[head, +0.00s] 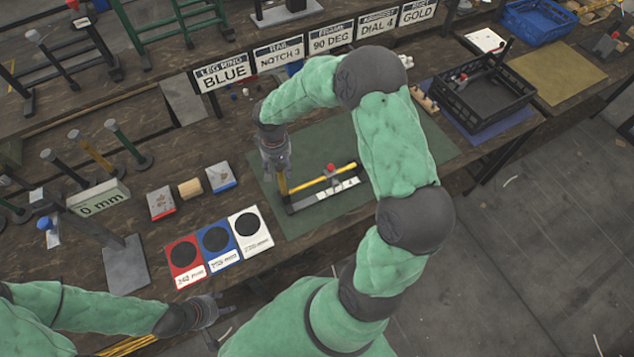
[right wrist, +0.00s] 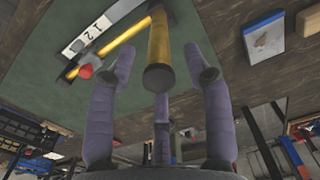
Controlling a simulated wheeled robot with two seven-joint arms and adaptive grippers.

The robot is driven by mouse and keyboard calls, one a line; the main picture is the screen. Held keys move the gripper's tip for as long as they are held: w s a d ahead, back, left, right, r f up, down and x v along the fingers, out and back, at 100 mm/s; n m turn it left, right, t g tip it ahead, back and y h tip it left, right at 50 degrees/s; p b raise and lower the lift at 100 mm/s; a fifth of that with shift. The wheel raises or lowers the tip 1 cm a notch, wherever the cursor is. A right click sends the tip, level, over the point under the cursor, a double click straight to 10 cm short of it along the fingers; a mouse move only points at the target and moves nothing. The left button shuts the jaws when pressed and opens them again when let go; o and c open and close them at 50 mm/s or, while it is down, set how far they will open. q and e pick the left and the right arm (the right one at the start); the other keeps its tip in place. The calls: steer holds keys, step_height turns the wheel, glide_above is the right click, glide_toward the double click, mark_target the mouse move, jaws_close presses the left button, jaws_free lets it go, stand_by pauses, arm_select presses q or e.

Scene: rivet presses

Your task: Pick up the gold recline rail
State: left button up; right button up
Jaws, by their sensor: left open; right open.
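A gold, thin rail (head: 318,180) lies along a dark bar with a white numbered strip (head: 338,190) on the green mat (head: 305,222). A thick gold post (head: 282,184) stands at its left end; I cannot tell whether post and rail are one piece. A red knob (head: 330,168) sits at the rail. My right gripper (head: 275,160) is open above the post. In the right wrist view the post (right wrist: 158,50) points at the camera between the spread fingers, with no clear contact. My left gripper (head: 213,309) is open and empty near the table's front edge.
Red, blue and white cards (head: 215,240) lie left of the mat, with small blocks (head: 190,188) behind. Label signs (head: 277,54) stand at the back. A black crate (head: 480,92) is at the right. Stands with upright rods (head: 90,155) are at the left.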

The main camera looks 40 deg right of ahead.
mark_target(281, 175)
step_height(281, 175, down, 4)
steer(key=shift+s+a+f, duration=0.1)
steer(key=shift+s+a, duration=0.05)
jaws_close()
stand_by(0.4)
